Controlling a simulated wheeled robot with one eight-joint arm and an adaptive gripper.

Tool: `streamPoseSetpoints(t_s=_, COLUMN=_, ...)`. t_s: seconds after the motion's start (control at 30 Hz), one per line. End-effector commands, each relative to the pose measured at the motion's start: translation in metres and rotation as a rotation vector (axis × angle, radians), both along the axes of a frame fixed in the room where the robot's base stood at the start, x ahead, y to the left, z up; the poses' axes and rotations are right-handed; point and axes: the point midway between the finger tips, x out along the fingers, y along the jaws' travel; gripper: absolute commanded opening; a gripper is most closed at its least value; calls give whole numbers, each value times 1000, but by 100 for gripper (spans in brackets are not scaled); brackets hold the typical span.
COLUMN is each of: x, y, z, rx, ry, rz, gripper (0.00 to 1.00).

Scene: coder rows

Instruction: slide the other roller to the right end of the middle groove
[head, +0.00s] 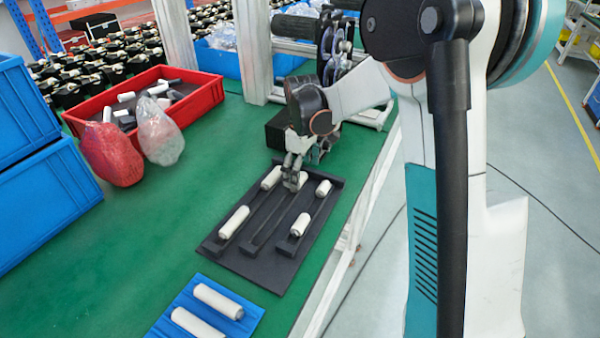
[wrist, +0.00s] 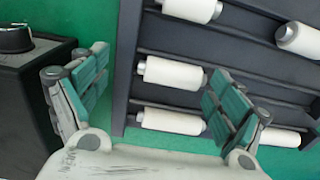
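A black tray (head: 262,262) with three long grooves lies on the green table. The middle groove shows one white roller (head: 291,182) at its far end, partly hidden by my gripper (head: 296,168); in the wrist view this roller (wrist: 170,73) is at the groove's left end. My gripper (wrist: 155,100) is open, one finger off the tray's left edge and the other over the tray, just right of that roller. Contact cannot be told. The left groove in the head view holds two rollers (head: 234,222), and the right groove two more (head: 300,225).
A blue mat (head: 172,327) with two rollers lies in front of the tray. A black box (head: 278,130) stands behind it, near my gripper. A red bin (head: 202,104), bagged parts (head: 112,154) and blue crates (head: 40,205) are at left. Green table left of the tray is clear.

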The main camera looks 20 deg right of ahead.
Motion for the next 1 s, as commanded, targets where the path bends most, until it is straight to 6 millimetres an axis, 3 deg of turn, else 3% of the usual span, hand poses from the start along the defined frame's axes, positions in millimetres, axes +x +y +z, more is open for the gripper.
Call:
streamPoseSetpoints(t_s=0.37, x=-2, y=3, z=5, rx=3, ry=3, rz=3, gripper=90)
streamPoseSetpoints(t_s=0.8, x=-1, y=1, z=85, rx=3, ry=3, rz=2, gripper=90)
streamPoseSetpoints(t_s=1.0, x=-1, y=1, z=111, rx=2, ry=2, rz=1, gripper=90)
